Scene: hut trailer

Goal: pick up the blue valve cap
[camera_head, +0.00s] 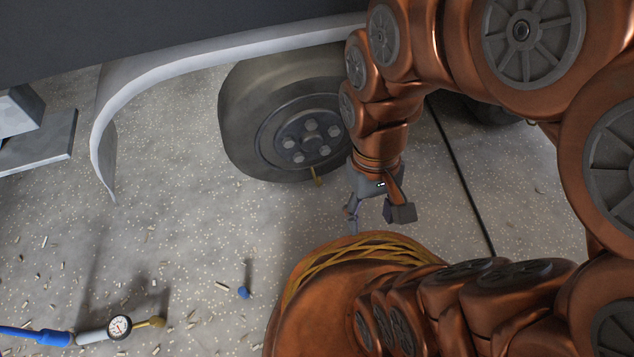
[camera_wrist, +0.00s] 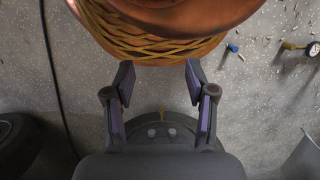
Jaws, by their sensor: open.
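The small blue valve cap (camera_head: 243,292) lies on the speckled ground at the lower middle of the head view. It also shows in the wrist view (camera_wrist: 232,47), right of my fingers. My gripper (camera_head: 376,212) is open and empty, in front of the wheel, to the right of the cap and apart from it in the picture. In the wrist view the two fingers of my gripper (camera_wrist: 159,78) stand wide apart with nothing between them.
A trailer wheel (camera_head: 285,120) with a brass valve stem (camera_head: 317,177) stands behind my gripper. A pressure gauge (camera_head: 119,327) with a blue hose (camera_head: 35,335) lies at lower left. Several small chips litter the ground. A black cable (camera_head: 460,170) runs at right.

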